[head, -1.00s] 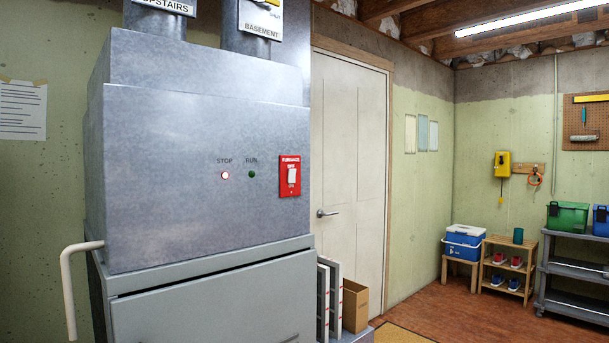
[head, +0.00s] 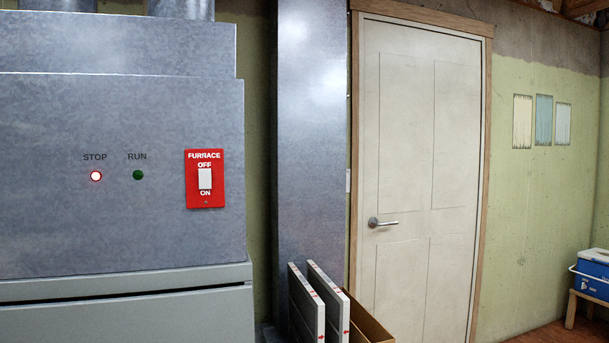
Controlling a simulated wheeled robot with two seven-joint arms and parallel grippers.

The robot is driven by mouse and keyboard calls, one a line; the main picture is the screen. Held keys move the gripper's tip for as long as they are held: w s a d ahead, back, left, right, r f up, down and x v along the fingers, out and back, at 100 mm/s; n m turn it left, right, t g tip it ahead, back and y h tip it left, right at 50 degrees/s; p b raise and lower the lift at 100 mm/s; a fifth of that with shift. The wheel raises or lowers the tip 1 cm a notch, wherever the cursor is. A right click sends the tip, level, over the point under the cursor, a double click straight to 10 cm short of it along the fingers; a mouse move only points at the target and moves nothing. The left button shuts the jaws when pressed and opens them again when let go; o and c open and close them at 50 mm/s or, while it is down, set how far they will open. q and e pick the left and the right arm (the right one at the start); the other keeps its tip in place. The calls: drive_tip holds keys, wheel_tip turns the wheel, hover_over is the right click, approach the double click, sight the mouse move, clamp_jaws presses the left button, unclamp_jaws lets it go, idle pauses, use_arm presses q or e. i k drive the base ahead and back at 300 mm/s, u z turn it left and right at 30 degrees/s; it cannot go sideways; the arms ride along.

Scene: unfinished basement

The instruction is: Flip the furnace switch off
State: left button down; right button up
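The furnace (head: 60,230) is a large grey metal cabinet filling the left of the head view. A red switch plate (head: 205,201) is fixed near the right edge of its front, marked OFF above and ON below. Its white toggle (head: 205,178) sits in the middle of the plate; I cannot tell for sure which way it is tipped. To its left, the STOP light (head: 96,176) glows red and the RUN light (head: 138,175) is dark green. Neither of my grippers is in view.
Flat white-edged filters (head: 317,300) and an open cardboard box (head: 368,322) stand low beside the furnace's right side. A closed white door (head: 405,150) is behind them. A blue cooler (head: 592,272) is at the far right. Nothing stands in front of the switch plate.

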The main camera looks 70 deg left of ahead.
sight(204, 179)
drive_tip(key=i, duration=1)
drive_tip(key=u, duration=2.45)
